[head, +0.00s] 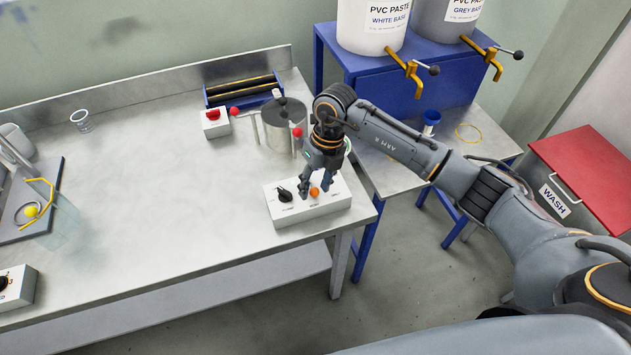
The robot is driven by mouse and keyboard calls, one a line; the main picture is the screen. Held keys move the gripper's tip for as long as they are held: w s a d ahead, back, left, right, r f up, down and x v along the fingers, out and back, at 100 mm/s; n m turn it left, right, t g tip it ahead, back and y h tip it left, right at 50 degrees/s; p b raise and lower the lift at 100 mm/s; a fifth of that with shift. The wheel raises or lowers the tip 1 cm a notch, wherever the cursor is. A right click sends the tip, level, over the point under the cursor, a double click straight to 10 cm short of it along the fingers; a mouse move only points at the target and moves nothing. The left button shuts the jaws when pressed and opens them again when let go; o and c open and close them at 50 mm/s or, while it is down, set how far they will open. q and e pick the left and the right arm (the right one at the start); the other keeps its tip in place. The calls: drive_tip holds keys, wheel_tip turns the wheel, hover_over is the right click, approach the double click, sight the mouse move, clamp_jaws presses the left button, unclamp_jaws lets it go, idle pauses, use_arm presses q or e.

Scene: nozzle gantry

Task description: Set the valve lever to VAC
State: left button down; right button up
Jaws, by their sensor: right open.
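A white control box (290,216) sits near the right front corner of the steel bench. It has a black knob (285,195) on its left and an orange ball-like knob (315,192) near the middle, which may be the valve lever's end. Small labels on the box are too small to read, so I cannot make out VAC. My right gripper (317,188) points down over this box, open. Its fingertips are on either side of the orange knob; I cannot tell whether they touch it. The fingers partly hide the box top. My left gripper is out of view.
Behind the gripper stand a steel pot (277,128) with red-ball handles and a white box with a red knob (213,120). A red WASH bin (595,165) stands right. The middle of the bench is clear.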

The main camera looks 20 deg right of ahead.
drive_tip(key=shift+f, duration=0.1)
clamp_jaws()
